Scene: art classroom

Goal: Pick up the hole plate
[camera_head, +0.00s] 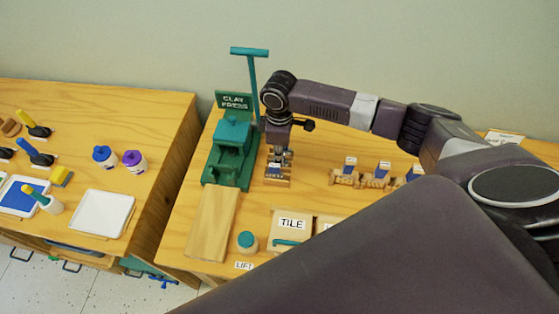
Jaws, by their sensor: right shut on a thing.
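My right gripper (279,154) points down just right of the green clay press (233,145). It is shut on a small plate with a blue and white label (275,169), taken to be the hole plate. The label is too small to read. The plate is upright at a small wooden stand (277,183); I cannot tell whether it is clear of the stand. The fingers partly cover it. Similar labelled plates (350,164) stand in a wooden rack (345,180) to the right. My left gripper is not in view.
A wooden board (212,222), a teal-lidded jar (247,241) and a box marked TILE (291,223) lie near the front. My dark arm hides the right side of the table. A left table (85,115) holds paints, brushes and a white tray (103,214).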

